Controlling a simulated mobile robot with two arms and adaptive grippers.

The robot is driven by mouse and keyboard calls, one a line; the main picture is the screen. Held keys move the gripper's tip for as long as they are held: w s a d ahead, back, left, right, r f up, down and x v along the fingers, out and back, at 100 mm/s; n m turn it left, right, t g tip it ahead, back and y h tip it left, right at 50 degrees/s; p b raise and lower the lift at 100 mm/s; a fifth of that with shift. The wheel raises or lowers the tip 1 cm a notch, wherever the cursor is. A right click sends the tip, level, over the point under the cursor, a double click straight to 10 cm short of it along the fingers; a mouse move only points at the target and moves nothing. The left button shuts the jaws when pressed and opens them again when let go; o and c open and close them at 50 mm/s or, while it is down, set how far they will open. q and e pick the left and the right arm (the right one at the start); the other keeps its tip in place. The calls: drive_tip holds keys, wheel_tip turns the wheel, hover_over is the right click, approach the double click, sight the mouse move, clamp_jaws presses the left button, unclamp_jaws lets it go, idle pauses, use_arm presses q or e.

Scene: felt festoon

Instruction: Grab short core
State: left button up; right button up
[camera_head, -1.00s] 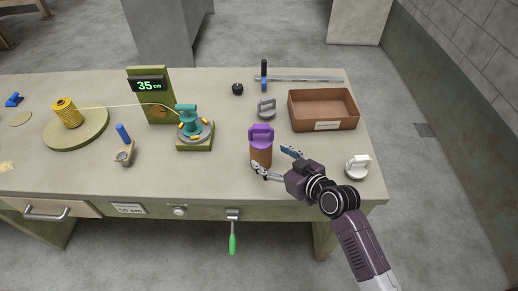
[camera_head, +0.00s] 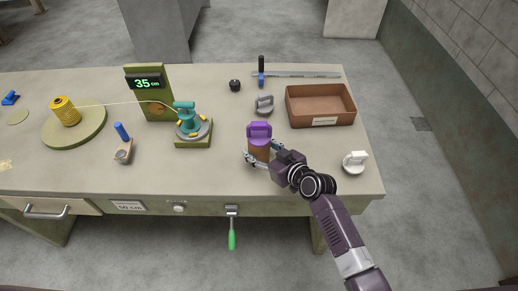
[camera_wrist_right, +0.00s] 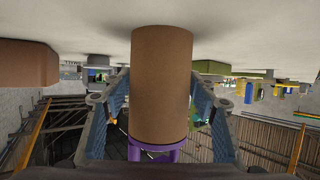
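A brown cylindrical core (camera_head: 260,153) with a purple handled top (camera_head: 259,133) stands upright near the front right of the bench. My right gripper (camera_head: 256,158) is at its front side, with the fingers low around it. In the right wrist view, which is upside down, the brown core (camera_wrist_right: 161,85) stands between the two blue-lined fingers (camera_wrist_right: 160,108). A gap shows on each side, so the gripper looks open around the core. The purple top (camera_wrist_right: 153,153) is partly cut off there. My left gripper is not in view.
A grey handled disc (camera_head: 264,107) and a brown tray (camera_head: 320,118) lie behind the core. A white handled piece (camera_head: 355,163) is to the right. A teal winder (camera_head: 185,118), a 35 cm display (camera_head: 146,82) and a yellow spool (camera_head: 65,111) stand left.

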drive_tip(key=c, duration=0.8)
drive_tip(key=shift+r, duration=0.1)
